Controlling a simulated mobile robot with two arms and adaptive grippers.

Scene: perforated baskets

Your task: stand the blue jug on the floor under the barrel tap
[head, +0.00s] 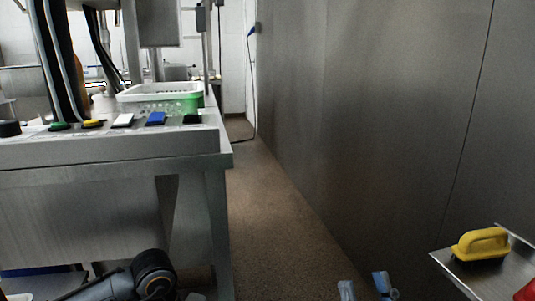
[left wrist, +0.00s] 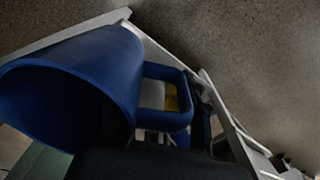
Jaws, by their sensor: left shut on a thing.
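The blue jug (left wrist: 90,85) fills the left part of the left wrist view, tilted in the picture, with its wide mouth toward the lower left. Its loop handle (left wrist: 163,118) is at my left gripper (left wrist: 180,133), which is shut on the jug; the dark gripper body hides part of it. The jug is not seen in the head view, where only my left arm shows at the bottom left. My right gripper (head: 364,288) shows at the bottom edge of the head view, its two blue-grey fingertips apart with nothing between them. I cannot make out the barrel tap.
A brown floor aisle (head: 270,220) runs clear beside a grey wall. A metal tray (head: 485,275) at lower right holds a yellow-handled tool (head: 482,243) and something red.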

